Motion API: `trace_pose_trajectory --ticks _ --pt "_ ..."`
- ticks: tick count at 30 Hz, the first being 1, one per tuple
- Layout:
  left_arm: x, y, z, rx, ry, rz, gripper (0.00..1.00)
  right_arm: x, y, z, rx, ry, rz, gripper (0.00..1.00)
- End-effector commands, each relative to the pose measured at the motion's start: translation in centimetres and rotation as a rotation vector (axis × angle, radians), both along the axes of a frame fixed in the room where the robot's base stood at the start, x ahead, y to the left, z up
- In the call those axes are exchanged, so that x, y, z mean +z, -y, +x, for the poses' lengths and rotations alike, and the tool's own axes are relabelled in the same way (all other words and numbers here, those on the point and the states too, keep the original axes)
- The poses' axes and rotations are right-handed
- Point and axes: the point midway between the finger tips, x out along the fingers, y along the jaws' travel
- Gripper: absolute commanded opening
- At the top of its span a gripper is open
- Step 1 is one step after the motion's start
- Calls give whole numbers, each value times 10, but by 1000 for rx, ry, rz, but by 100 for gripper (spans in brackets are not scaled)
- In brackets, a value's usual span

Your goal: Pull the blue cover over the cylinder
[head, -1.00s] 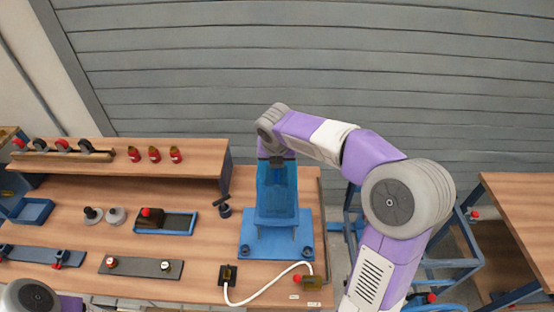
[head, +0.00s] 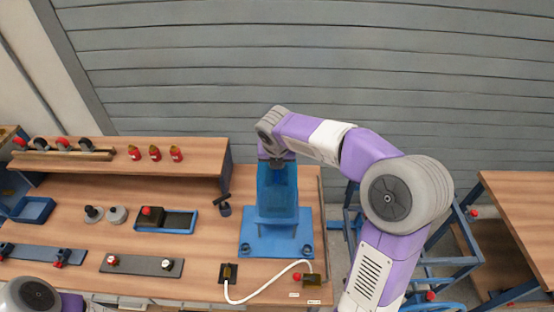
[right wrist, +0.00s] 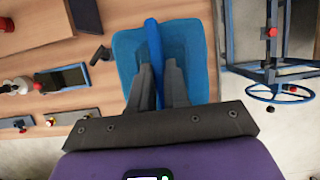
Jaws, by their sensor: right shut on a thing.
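The blue cover (head: 278,198) stands upright over the blue base plate (head: 262,243) on the bench, in the head view. It is translucent, and I cannot make out the cylinder clearly through it. My right gripper (head: 276,160) is at the top of the cover, reached from above. In the right wrist view the fingers (right wrist: 160,82) are shut on a blue bar-like handle (right wrist: 153,45) of the cover, whose wide top (right wrist: 195,50) spreads around it. My left gripper is not in view; only part of my left arm shows at the lower left.
A raised wooden shelf (head: 110,160) with several red items stands left of the cover. A white cable (head: 262,295) loops in front of the base plate. A blue frame with a wheel (right wrist: 275,90) is to the right. Trays and parts lie on the left.

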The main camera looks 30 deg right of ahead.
Motion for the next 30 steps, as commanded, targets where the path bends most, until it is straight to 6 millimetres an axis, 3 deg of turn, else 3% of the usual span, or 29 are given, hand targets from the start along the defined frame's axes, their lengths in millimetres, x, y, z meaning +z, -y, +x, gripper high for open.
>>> trace_pose_trajectory --ticks 5,6,12,18,22,30 --pt "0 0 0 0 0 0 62 0 0 0 0 0 0 0" --pt "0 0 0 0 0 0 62 0 0 0 0 0 0 17" --pt "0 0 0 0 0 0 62 0 0 0 0 0 0 46" --pt "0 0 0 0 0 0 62 0 0 0 0 0 0 47" --pt "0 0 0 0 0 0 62 0 0 0 0 0 0 67" --pt "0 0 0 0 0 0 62 0 0 0 0 0 0 67"
